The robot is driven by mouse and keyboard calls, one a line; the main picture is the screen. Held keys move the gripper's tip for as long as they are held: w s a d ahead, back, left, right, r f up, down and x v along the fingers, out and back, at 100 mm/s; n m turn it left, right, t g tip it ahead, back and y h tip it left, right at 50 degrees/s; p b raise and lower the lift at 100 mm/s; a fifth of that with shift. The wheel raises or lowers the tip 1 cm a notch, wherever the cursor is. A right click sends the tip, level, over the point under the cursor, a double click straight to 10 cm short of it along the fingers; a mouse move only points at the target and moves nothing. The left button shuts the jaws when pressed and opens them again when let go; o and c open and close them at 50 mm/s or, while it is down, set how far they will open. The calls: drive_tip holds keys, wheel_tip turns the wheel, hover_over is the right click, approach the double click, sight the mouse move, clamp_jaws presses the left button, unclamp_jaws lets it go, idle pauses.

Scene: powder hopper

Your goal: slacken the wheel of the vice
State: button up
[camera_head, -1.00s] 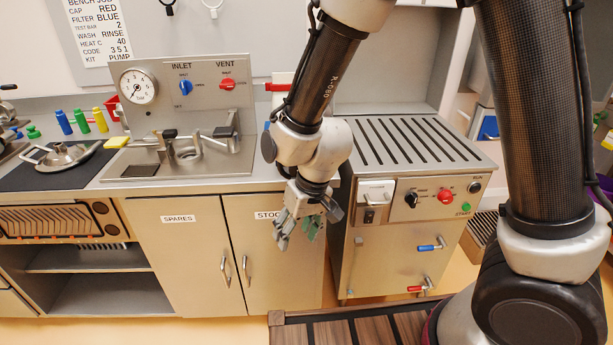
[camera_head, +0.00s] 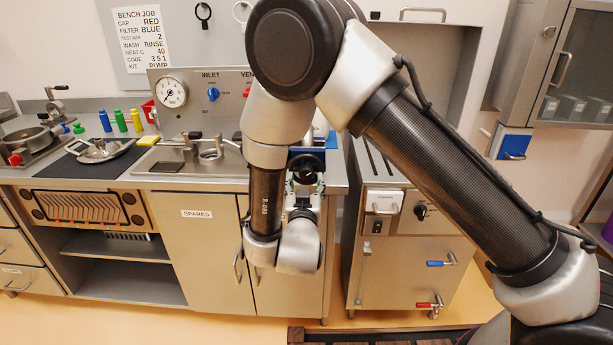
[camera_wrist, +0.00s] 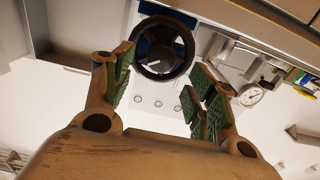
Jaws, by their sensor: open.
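The vice's wheel (camera_wrist: 182,47) is a dark round ring with a hub and a pale line, in the upper middle of the wrist view. The blue vice body (camera_wrist: 147,34) shows behind it. In the head view the blue vice (camera_head: 330,153) stands at the counter's right front edge, partly hidden by my arm, with the dark wheel (camera_head: 307,164) facing out. My gripper (camera_wrist: 160,78) is open and empty, its green-padded fingers apart on either side below the wheel. In the head view my gripper (camera_head: 304,190) is just below the wheel. I cannot tell whether it touches.
A panel with a gauge (camera_head: 172,93) and a blue inlet knob (camera_head: 213,94) stands behind the sink. Cupboard doors (camera_head: 205,250) lie below the counter.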

sight(306, 174)
drive_tip(key=w, duration=0.5)
drive_tip(key=shift+w, duration=0.1)
drive_tip(key=shift+c, duration=0.4)
drive_tip(key=c, duration=0.9)
